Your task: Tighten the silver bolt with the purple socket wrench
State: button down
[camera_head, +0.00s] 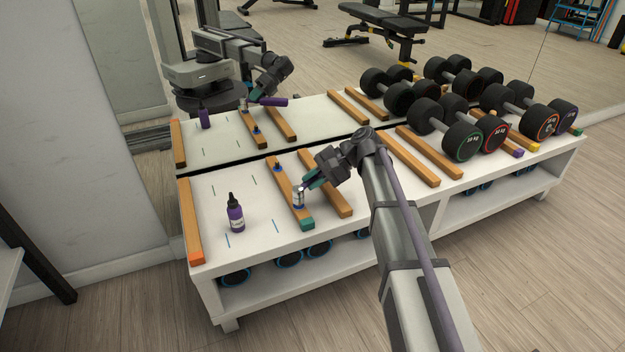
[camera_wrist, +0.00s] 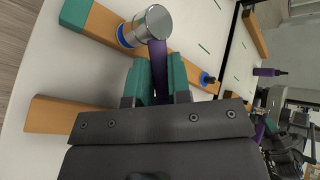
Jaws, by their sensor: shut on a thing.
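My gripper (camera_head: 312,184) is shut on the purple handle of the socket wrench (camera_wrist: 158,68). The wrench's silver socket head (camera_wrist: 152,22) stands upright over a blue collar (camera_wrist: 122,36) on the wooden bar; the socket also shows in the head view (camera_head: 298,199). The silver bolt itself is not visible; the socket seems to cover that spot, and I cannot tell how it sits inside. A second bolt, with a blue base and dark top, stands farther along the same bar (camera_head: 277,167) and shows in the wrist view (camera_wrist: 208,78).
The wooden bar with a teal end (camera_head: 304,218) lies on the white rack top (camera_head: 262,229), beside another bar (camera_head: 333,195). A purple bottle (camera_head: 236,215) stands to the left. Several dumbbells (camera_head: 450,130) sit at the right. A wall mirror behind reflects the scene.

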jog(key=shift+f+b, duration=0.6)
jog(key=shift+f, duration=0.05)
jog(key=c, duration=1.7)
grip_release()
grip_shut()
jog(key=shift+r, duration=0.1)
